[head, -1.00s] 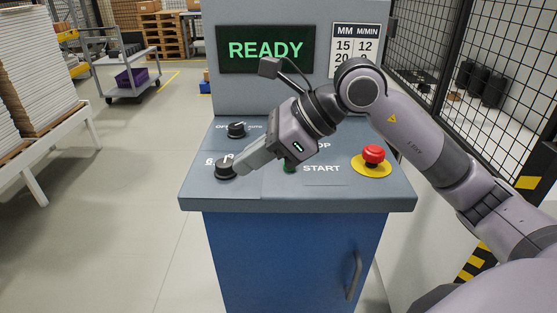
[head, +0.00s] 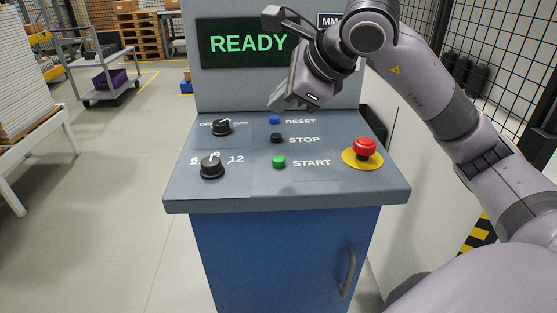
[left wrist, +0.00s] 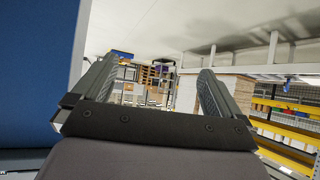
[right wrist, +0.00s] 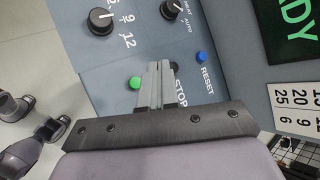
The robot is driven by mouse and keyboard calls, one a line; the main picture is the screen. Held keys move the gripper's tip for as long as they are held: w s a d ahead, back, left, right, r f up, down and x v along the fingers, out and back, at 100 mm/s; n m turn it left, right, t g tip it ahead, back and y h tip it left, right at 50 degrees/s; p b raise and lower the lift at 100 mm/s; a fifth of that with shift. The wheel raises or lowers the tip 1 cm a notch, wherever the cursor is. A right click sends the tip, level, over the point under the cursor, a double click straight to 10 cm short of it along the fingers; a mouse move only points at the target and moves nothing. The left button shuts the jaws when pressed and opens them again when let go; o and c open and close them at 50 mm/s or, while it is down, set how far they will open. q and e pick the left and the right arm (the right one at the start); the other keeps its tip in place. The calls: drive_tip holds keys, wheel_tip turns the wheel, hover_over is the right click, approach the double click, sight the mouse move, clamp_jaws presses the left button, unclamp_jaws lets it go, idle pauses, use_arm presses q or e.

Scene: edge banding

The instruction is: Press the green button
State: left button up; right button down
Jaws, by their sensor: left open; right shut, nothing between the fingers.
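The green button (head: 279,162) sits beside the START label on the sloped grey control panel (head: 230,190). It also shows in the right wrist view (right wrist: 136,83), just left of the fingertips. My right gripper (head: 272,104) is shut and empty, raised over the back of the panel, above and behind the green button and apart from it. Its closed fingers show in the right wrist view (right wrist: 158,70). My left gripper (left wrist: 150,90) is open and empty, seen only in the left wrist view, away from the buttons.
A black STOP button (head: 277,138) and blue RESET button (head: 274,119) lie behind the green one. Two black knobs (head: 212,166) (head: 222,127) are at left. A red emergency stop (head: 364,148) on a yellow base is at right. The READY display (head: 246,42) rises behind.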

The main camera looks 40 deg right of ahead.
drive_tip(key=b, duration=0.6)
hover_over(282, 161)
wheel_tip(282, 161, down, 7)
drive_tip(key=shift+f, duration=0.5)
drive_tip(key=shift+a, duration=0.1)
idle(0.5)
idle(0.6)
drive_tip(key=shift+f+b, duration=0.4)
drive_tip(key=shift+b, duration=0.15)
